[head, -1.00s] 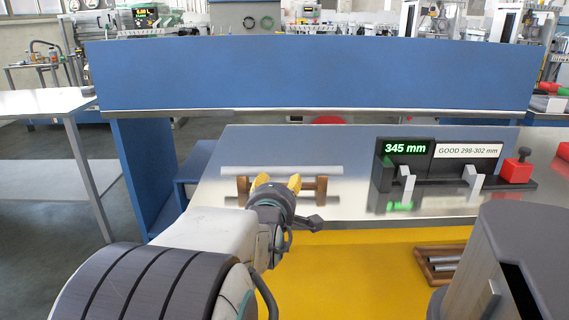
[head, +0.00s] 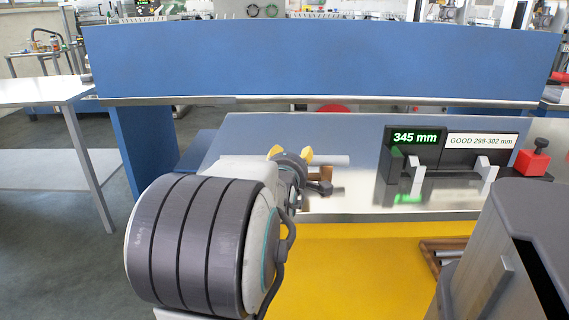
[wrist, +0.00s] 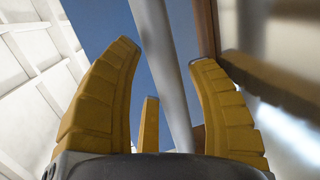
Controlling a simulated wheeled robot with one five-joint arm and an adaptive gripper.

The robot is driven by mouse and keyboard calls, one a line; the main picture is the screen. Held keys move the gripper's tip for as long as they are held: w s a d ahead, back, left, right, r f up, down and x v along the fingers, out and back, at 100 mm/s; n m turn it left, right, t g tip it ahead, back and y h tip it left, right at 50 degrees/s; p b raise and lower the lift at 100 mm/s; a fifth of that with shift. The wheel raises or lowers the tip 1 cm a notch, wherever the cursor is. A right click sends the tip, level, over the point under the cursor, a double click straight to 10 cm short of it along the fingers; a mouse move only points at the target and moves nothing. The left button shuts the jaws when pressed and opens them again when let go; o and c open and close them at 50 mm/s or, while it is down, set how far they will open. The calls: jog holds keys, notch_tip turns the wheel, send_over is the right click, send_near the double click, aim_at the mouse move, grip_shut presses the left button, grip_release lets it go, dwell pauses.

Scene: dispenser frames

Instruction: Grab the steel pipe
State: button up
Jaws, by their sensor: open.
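The steel pipe (head: 331,160) is a plain grey bar lying across a brown wooden rest (head: 326,174) on the metal bench top. My gripper (head: 291,154) is in front of the pipe in the head view and hides its left part. The yellow fingers are spread open. In the wrist view the pipe (wrist: 152,22) runs lengthwise through the gap between the open fingers (wrist: 165,58). It is nearer the right finger, and no finger is closed on it. I cannot tell whether any finger touches it.
A black gauge (head: 413,150) reading 345 mm, with a GOOD 298-302 mm label (head: 481,141) and two light jaws, stands right of the rest. A red block with a dark knob (head: 532,162) is beyond it. A blue panel (head: 320,62) spans behind. A wooden tray (head: 430,247) is lower right.

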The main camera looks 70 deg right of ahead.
jog(key=shift+d+f, duration=0.1)
jog(key=shift+d, duration=0.3)
jog(key=shift+o, duration=0.2)
grip_shut()
